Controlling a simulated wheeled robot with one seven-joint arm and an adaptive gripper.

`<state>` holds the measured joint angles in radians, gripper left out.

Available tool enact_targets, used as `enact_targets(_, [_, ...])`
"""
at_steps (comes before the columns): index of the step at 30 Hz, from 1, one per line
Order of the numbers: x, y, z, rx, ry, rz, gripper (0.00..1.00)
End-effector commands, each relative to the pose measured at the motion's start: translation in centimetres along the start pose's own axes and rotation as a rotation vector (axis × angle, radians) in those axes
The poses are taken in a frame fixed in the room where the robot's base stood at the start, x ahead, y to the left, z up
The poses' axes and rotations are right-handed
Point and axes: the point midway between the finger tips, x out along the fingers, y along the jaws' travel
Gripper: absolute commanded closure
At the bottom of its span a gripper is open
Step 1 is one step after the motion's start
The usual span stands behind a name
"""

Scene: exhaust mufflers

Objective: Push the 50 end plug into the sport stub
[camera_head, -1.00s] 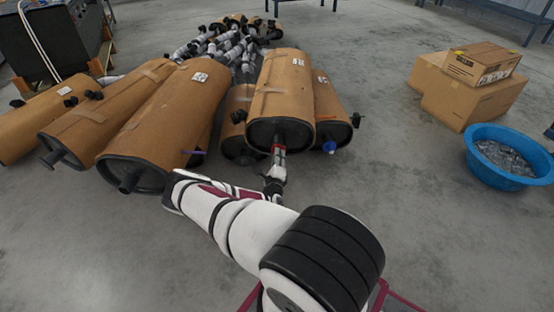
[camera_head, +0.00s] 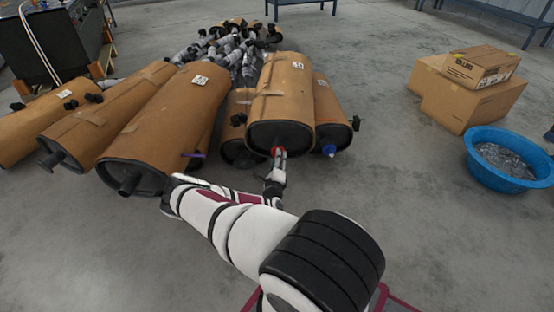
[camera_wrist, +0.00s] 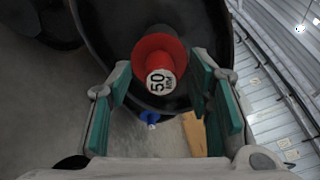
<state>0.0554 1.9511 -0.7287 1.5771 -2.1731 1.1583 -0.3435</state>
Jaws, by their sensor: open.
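The red 50 end plug (camera_wrist: 160,60) shows in the wrist view with its white face marked 50 toward me. It sits at the end of a dark stub on the black end face of the top muffler (camera_head: 282,98); how deep it is seated I cannot tell. In the head view the red plug (camera_head: 278,151) is small and partly covered by my gripper (camera_head: 277,160). In the wrist view the teal-padded fingers of my gripper (camera_wrist: 165,105) are apart, one on each side of the plug, with gaps between.
A blue plug (camera_wrist: 150,117) shows below the red one; it sits on the right lower muffler (camera_head: 329,149). Wrapped mufflers (camera_head: 160,130) lie at the left. A blue tub (camera_head: 480,170) and cardboard boxes (camera_head: 470,85) stand at the right. The floor between is clear.

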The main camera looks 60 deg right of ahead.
Motion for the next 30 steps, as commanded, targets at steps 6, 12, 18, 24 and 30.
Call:
enact_targets(6, [-4.1,0.1,0.1,-0.003,-0.003,0.003,0.54])
enact_targets(12, [-8.0,0.0,0.1,-0.003,-0.002,0.001,0.54])
enact_targets(18, [-10.4,0.0,0.1,-0.001,-0.003,0.0,0.54])
enact_targets(24, [-11.1,0.0,0.0,-0.002,-0.001,0.0,0.54])
enact_targets(30, [-11.0,0.0,0.0,-0.001,-0.001,-0.001,0.54])
